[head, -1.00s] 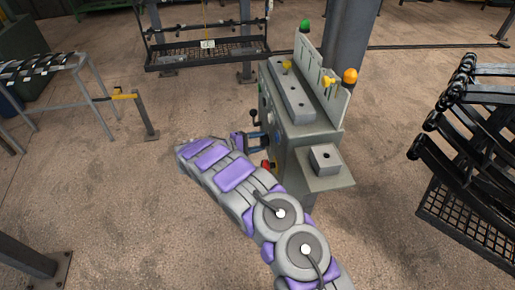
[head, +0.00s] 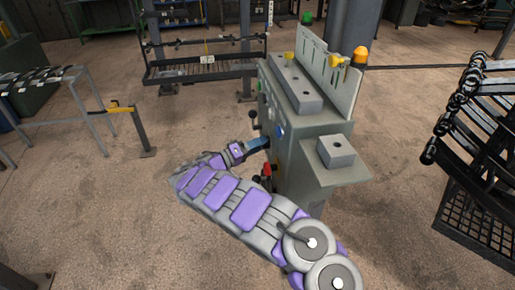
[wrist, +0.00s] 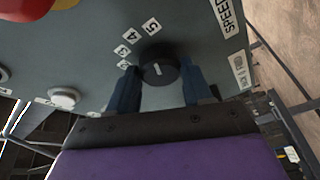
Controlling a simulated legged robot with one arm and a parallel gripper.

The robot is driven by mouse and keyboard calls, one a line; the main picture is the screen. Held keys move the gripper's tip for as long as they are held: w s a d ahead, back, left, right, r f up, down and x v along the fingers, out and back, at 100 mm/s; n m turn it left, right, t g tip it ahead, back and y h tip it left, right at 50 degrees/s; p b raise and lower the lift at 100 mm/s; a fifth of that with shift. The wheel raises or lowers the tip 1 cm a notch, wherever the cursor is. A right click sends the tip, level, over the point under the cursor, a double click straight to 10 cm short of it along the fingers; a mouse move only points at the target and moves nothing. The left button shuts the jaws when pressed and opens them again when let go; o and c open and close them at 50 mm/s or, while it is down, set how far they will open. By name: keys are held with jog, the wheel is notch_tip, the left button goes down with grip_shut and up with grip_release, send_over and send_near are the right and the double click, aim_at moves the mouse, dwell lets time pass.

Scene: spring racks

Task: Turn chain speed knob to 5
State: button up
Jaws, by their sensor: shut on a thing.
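The chain speed knob (wrist: 160,68) is round and black with a short white mark on its face. It is on the grey panel in the wrist view. White number labels from 2 to 5 curve around it; the 5 label (wrist: 151,25) is above the knob. A SPEED label (wrist: 226,16) is at the upper right. The blue fingers of my gripper (wrist: 161,85) are on both sides of the knob and shut on it. In the head view, my gripper (head: 260,146) reaches the left face of the grey control cabinet (head: 305,150). The knob is hidden there.
A white button (wrist: 63,97) is left of the knob, and part of a red and yellow button (wrist: 22,8) is at the upper left. A rack of black springs (head: 485,130) stands at the right. Open floor lies left of the cabinet.

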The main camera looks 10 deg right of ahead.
jog(key=shift+f+m, duration=0.35)
jog(key=shift+m, duration=0.85)
jog(key=shift+h, duration=0.3)
jog(key=o, duration=0.6)
jog(key=shift+r, duration=0.1)
jog(key=o, duration=0.3)
jog(key=shift+w, duration=0.15)
jog(key=shift+o, duration=0.7)
jog(key=shift+a, duration=0.1)
jog(key=p+v, duration=0.1)
jog(key=v, duration=1.6)
jog(key=shift+a, duration=0.25)
